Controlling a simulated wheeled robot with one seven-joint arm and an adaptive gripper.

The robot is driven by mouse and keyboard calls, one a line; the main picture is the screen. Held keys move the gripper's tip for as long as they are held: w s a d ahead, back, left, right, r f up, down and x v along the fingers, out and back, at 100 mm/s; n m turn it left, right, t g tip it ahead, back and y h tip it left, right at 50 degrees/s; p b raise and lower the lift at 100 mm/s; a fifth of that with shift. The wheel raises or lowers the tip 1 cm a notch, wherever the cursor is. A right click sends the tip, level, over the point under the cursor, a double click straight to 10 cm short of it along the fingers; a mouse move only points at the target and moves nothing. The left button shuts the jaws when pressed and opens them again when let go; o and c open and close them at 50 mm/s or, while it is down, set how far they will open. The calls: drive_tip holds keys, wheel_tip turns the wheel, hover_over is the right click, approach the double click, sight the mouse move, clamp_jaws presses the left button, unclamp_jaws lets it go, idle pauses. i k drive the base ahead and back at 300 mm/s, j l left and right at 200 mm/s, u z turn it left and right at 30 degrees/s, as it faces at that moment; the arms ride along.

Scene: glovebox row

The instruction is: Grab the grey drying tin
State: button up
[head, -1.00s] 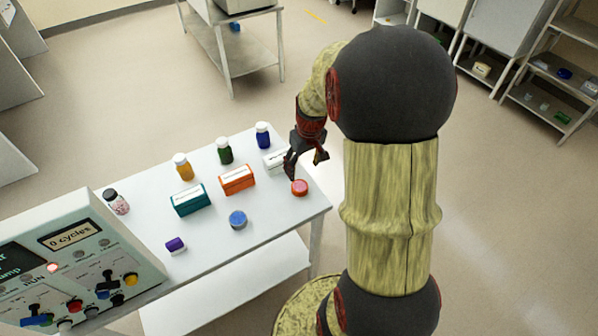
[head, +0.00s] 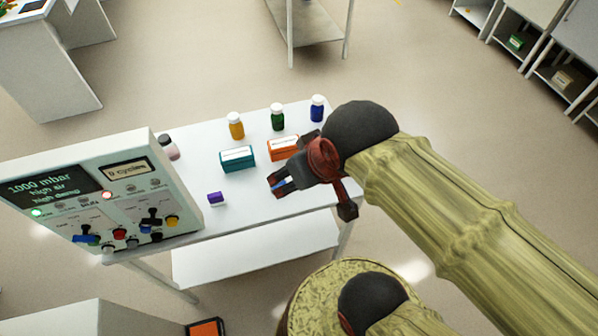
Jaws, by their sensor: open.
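I can make out no plainly grey tin. A bit of a round blue tin (head: 281,186) shows between the fingers of my gripper (head: 273,186), in the head view. The rest of that tin is hidden by the gripper. My gripper is open, low over the front right part of the white table (head: 245,210). I cannot tell whether its fingers touch the tin.
A teal box (head: 237,158), an orange box (head: 283,147) and a purple-capped bottle (head: 215,198) lie close by. Yellow (head: 236,126), green (head: 277,117) and blue (head: 317,108) bottles stand behind. A control panel (head: 100,195) stands at the left. My arm covers the table's right end.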

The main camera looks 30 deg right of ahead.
sight(284, 181)
drive_tip(key=k+l+z, duration=0.15)
drive_tip(key=l, duration=0.5)
drive_tip(key=l+z, duration=0.15)
drive_tip(key=l, duration=0.55)
